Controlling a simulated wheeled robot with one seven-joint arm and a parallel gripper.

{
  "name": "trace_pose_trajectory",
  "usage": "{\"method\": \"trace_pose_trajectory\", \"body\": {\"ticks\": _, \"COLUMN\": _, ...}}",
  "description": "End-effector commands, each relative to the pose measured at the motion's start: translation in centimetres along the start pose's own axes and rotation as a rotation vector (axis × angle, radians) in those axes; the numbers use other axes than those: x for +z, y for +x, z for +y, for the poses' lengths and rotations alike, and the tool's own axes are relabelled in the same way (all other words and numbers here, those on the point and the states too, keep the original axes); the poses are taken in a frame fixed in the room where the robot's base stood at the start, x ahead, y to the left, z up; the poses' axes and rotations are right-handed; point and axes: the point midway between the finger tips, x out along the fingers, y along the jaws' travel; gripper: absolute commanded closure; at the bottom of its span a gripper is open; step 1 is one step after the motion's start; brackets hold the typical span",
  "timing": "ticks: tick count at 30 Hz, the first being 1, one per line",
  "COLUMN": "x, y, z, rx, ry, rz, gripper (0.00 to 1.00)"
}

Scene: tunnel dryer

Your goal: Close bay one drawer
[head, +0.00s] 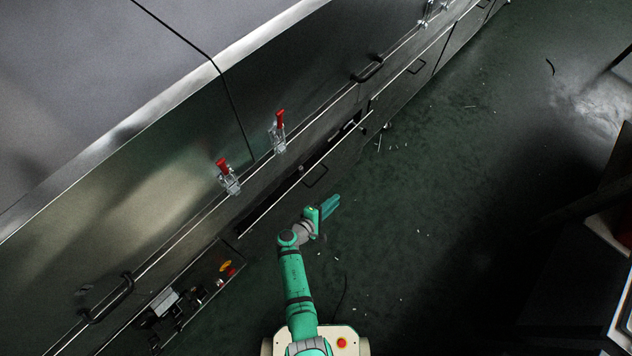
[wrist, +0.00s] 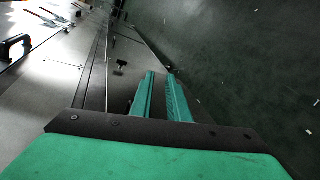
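A metal drawer front (head: 300,192) with a small dark handle (head: 316,176) stands out from the lower side of the long dryer in the head view, with a dark gap behind its top edge. I cannot read any bay label. My gripper (head: 332,206) is beside this front, over the floor on its outer side, and appears apart from it. In the wrist view my gripper's two green fingers (wrist: 161,86) are parallel with a narrow gap between them and nothing held. A small dark handle (wrist: 120,64) shows on a metal panel ahead and left of the fingers.
The dryer wall (head: 150,205) runs diagonally along the left. It carries red-handled clamps (head: 278,133) and black handles (head: 368,70). A recess with components (head: 190,295) is at lower left. Dark furniture (head: 580,280) stands at right. Green floor (head: 440,190) between is mostly clear, with small scraps.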

Motion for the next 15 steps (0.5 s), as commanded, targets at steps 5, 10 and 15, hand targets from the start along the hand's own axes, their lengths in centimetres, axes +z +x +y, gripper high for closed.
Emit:
{"method": "trace_pose_trajectory", "body": {"ticks": 5, "x": -5.0, "y": -4.7, "z": 0.7, "rx": 0.174, "ry": -0.236, "rz": 0.148, "gripper": 0.85}}
{"method": "trace_pose_trajectory", "body": {"ticks": 10, "x": -7.4, "y": -7.0, "z": 0.8, "rx": 0.256, "ry": -0.340, "rz": 0.215, "gripper": 0.85}}
{"method": "trace_pose_trajectory", "body": {"ticks": 15, "x": -7.9, "y": -6.5, "z": 1.1, "rx": 0.270, "ry": -0.354, "rz": 0.222, "gripper": 0.85}}
